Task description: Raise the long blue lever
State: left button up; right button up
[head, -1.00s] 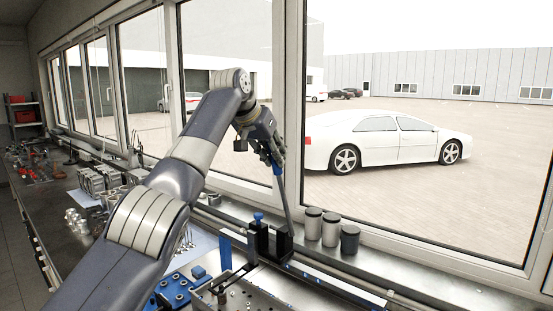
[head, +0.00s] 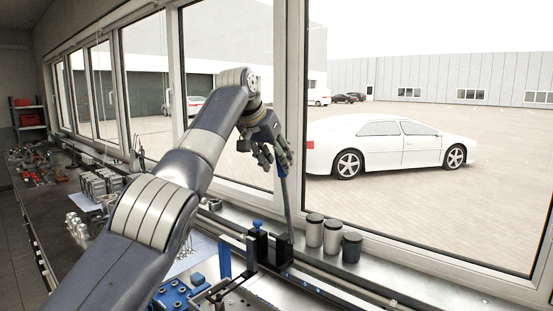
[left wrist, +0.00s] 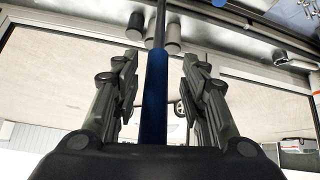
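The long lever (head: 287,205) stands nearly upright from a black block (head: 284,249) on the bench by the window. It has a dark shaft and a blue grip at its top. My left gripper (head: 280,158) is at the top of the lever. In the left wrist view, the lever's blue grip (left wrist: 155,95) runs between the two fingers of this gripper (left wrist: 160,62). A gap shows on each side, so the gripper is open around the lever. My right gripper is in neither view.
Three capped cylinders (head: 332,236) stand just right of the lever. A short blue-topped part (head: 257,226) stands to its left. A blue plate (head: 176,295) and engine parts (head: 98,184) lie on the bench. The window frame (head: 292,100) is close behind.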

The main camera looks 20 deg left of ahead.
pick_arm(q)
jog(key=shift+r, duration=0.15)
jog(key=v, duration=1.2)
dwell(0.3)
